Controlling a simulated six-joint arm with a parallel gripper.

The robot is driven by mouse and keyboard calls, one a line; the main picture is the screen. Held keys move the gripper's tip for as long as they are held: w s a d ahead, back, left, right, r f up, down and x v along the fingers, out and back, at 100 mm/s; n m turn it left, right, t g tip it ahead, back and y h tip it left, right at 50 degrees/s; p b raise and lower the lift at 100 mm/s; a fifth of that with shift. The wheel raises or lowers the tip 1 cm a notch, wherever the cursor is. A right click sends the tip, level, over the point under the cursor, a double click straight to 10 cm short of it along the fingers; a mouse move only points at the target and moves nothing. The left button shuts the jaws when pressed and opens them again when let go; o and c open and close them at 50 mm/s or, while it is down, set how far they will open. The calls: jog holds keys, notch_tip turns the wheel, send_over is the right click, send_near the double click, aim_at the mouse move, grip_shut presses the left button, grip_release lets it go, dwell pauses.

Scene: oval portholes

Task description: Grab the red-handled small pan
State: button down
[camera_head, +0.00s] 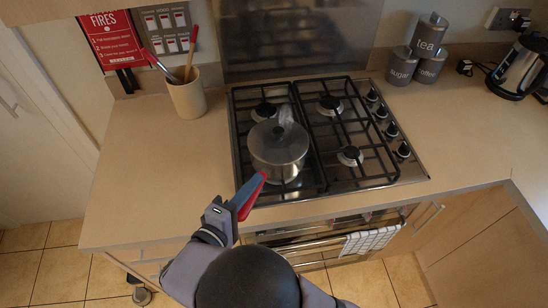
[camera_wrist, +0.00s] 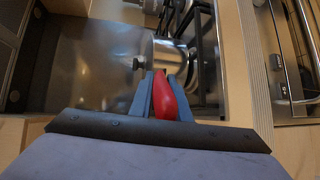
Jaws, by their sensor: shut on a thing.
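The small pan (camera_head: 279,146) is a lidded steel pan with a red handle (camera_head: 252,190). It sits on the front left burner of the hob, and its handle points towards the front edge. My gripper (camera_head: 246,192) is shut on the red handle. In the wrist view the red handle (camera_wrist: 165,98) lies between my gripper's two blue-grey fingers (camera_wrist: 158,95). The pan's steel side and lid (camera_wrist: 168,58) show beyond the fingertips. Part of the handle is hidden by my gripper.
The hob (camera_head: 406,180) has black grates (camera_head: 338,135) and a row of knobs at right. A utensil pot (camera_head: 187,97) stands at the left, and canisters (camera_head: 402,68) and a kettle (camera_head: 518,68) at the back right. The left worktop (camera_head: 150,170) is clear.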

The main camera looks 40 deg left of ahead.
jog(key=shift+a+r, duration=0.1)
jog(key=shift+r, duration=0.1)
jog(key=shift+r, duration=0.15)
jog(key=shift+r, duration=0.55)
jog(key=shift+r+b, duration=1.55)
jog(key=shift+r, duration=2.8)
